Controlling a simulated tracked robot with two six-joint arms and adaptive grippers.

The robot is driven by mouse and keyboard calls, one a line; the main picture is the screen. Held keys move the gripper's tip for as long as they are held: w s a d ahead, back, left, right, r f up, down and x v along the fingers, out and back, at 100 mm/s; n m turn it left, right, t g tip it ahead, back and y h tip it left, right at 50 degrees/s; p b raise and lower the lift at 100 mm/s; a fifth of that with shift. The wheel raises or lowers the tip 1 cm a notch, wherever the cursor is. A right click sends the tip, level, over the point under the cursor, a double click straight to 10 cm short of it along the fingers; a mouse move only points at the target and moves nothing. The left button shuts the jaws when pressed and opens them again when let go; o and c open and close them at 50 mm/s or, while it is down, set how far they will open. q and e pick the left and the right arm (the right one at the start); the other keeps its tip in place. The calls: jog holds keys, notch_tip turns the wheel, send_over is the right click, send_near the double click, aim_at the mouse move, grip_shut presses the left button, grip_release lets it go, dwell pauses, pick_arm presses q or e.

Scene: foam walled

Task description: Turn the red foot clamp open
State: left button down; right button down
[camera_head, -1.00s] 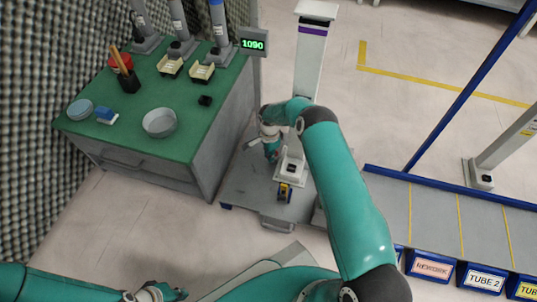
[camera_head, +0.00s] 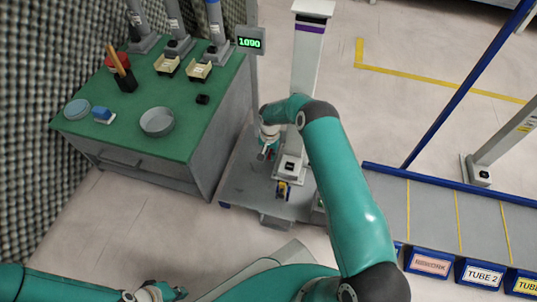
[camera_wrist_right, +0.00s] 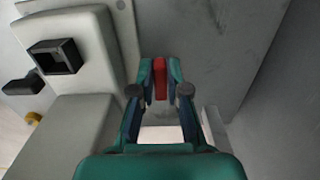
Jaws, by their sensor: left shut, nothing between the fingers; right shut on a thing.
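The red foot clamp (camera_wrist_right: 160,78) shows in the right wrist view as a narrow upright red piece between my right fingertips. My right gripper (camera_wrist_right: 160,70) is shut on it, one teal finger on each side. In the head view my right gripper (camera_head: 267,153) is low beside the pale column on the grey platform, and the clamp is mostly hidden there. How far the clamp is turned is hard to tell. My left gripper (camera_head: 172,293) is shut and empty at the bottom left, away from the clamp.
A pale column (camera_head: 307,60) stands on the grey platform (camera_head: 243,185), close to my right gripper. The green-topped bench (camera_head: 185,115) is to the left, with a grey dish (camera_head: 157,122) and other items. A grey roller lane (camera_head: 435,205) with labelled blue bins lies at right.

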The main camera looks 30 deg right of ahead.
jog(key=shift+s+a, duration=0.1)
jog(key=shift+s, duration=0.1)
dwell(0.3)
jog(key=c, duration=1.2)
grip_release()
jog(key=shift+o, duration=0.2)
jog(key=shift+w, duration=0.1)
notch_tip(320, 180, up, 12)
jog(key=shift+f, duration=0.1)
